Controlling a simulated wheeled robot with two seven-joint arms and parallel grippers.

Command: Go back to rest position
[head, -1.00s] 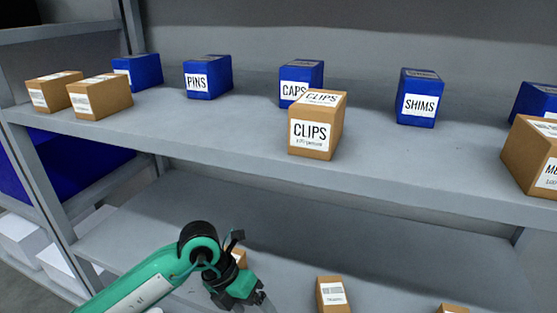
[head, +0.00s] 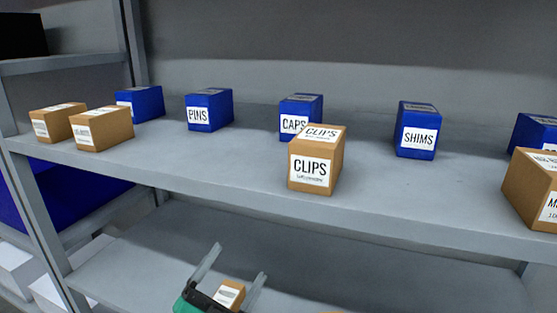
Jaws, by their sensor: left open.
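My left gripper (head: 238,262) is at the bottom of the head view, in front of the lower shelf. Its two fingers point up and are spread apart. A small cardboard box (head: 230,294) with a white label shows between the fingers, apparently on the lower shelf behind them; I see no grip on it. A cardboard CLIPS box (head: 310,170) stands upright near the front edge of the upper shelf (head: 230,172), above and right of the gripper. My right gripper is not in view.
On the upper shelf stand blue boxes PINS (head: 209,110), CAPS (head: 300,117) and SHIMS (head: 418,130), with cardboard boxes at left (head: 101,128) and right (head: 531,190). The lower shelf (head: 400,280) has bare room at right. A shelf post (head: 45,215) stands left.

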